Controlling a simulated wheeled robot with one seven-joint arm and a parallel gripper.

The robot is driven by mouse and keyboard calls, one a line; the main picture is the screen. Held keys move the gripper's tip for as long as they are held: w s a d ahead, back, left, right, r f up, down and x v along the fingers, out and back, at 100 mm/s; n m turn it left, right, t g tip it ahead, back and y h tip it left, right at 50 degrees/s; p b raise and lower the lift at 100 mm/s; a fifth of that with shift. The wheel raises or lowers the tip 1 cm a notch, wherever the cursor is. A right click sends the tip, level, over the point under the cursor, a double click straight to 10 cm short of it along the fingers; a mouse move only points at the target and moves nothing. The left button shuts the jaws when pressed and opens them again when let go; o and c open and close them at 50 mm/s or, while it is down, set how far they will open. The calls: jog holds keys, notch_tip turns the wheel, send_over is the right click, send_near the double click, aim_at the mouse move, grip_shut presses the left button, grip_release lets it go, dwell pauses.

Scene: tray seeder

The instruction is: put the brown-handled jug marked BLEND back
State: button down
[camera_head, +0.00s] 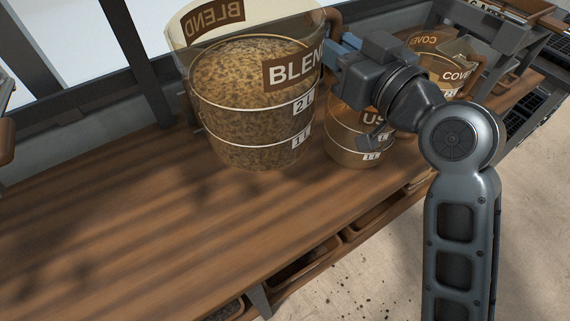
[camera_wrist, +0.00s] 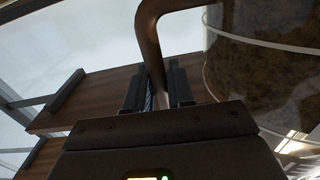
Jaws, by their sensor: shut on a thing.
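In the wrist view the handle (camera_wrist: 150,45) passes between the two fingers (camera_wrist: 158,90), and the jug wall (camera_wrist: 265,70) shows at the right.
A smaller jug marked US (camera_head: 350,140), its label partly hidden by my arm, stands just right of the BLEND jug. Dark racks (camera_head: 530,50) are at the far right.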

notch_tip(320, 180, down, 17)
jog(key=b, duration=0.2)
dwell(0.4)
jog(key=shift+b, duration=0.3)
jog(key=c, duration=1.4)
grip_release()
jog(key=shift+f, duration=0.25)
jog(key=shift+c, duration=0.2)
jog(key=o, duration=0.4)
jog(key=shift+o, duration=0.3)
jog(key=shift+r, duration=0.1)
jog(key=b+v, duration=0.3)
jog(key=v, duration=0.9)
jog(key=shift+s, duration=0.15)
